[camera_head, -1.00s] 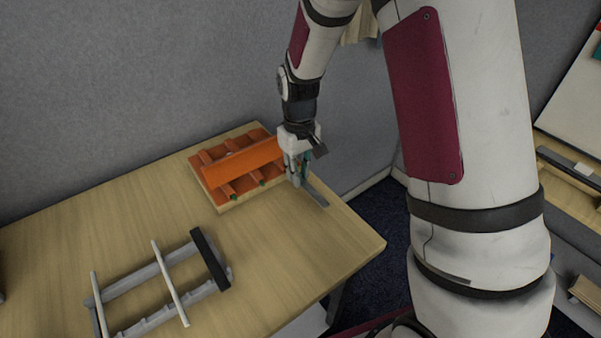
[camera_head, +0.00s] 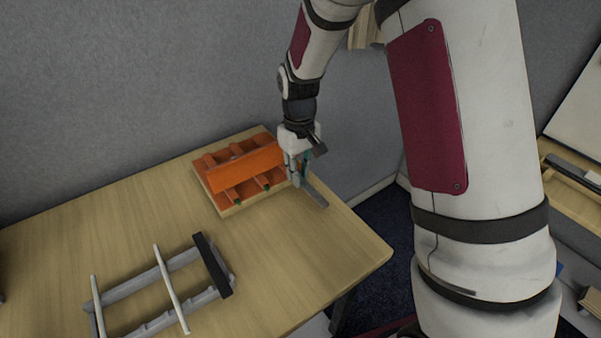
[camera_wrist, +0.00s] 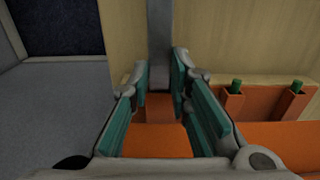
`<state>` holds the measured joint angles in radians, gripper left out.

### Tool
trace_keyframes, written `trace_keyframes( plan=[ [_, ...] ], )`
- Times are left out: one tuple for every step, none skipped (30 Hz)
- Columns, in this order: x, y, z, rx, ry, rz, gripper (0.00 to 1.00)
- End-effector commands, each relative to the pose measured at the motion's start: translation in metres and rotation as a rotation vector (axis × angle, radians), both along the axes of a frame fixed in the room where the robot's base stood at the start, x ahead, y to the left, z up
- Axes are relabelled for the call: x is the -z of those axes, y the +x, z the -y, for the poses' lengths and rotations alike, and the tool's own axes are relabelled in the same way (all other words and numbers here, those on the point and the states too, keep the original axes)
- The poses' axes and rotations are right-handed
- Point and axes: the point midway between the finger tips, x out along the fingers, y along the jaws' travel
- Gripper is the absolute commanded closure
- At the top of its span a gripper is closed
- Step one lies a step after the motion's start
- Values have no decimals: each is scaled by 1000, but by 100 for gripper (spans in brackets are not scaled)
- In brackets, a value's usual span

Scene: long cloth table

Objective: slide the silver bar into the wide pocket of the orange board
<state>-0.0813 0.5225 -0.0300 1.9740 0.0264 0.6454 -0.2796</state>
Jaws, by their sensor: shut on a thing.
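The orange board (camera_head: 222,199) lies on a pale wood base at the table's far right corner. A broad orange panel (camera_head: 245,168) lies across its middle, with ribs and small green tips beside it. My gripper (camera_head: 299,178) is at the board's right end, pointing down, shut on the silver bar (camera_head: 315,194). The bar sticks out toward the table's right edge. In the wrist view the bar (camera_wrist: 160,40) runs up from between the teal finger pads. Orange surface (camera_wrist: 155,140) shows below the fingers. Whether the bar touches the board, and the pocket opening, I cannot tell.
A grey frame (camera_head: 150,293) with two pale crossbars and a black end piece stands at the table's front left. The tabletop (camera_head: 110,228) between it and the board is clear. The table's right edge is close to my gripper. A grey wall stands behind.

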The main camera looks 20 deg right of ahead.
Motion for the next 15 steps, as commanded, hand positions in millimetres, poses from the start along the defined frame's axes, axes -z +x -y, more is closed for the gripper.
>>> trace_keyframes(
  plan=[
    [0,2,-1,0,0,0,100],
    [0,2,-1,0,0,1,100],
    [0,3,-1,0,0,1,100],
    [0,4,-1,0,0,1,100],
    [0,4,-1,0,0,1,78],
    [0,4,-1,0,0,1,69],
    [0,4,-1,-1,1,2,62],
    [0,4,-2,-1,1,2,59],
    [0,4,-2,-1,1,2,59],
    [0,4,-2,-1,1,2,59],
    [0,4,-2,-1,1,2,59],
    [0,4,-2,-1,1,2,59],
    [0,4,-2,-1,1,2,59],
    [0,4,-1,-1,1,2,59],
    [0,3,-1,-1,0,1,59]
  ],
)
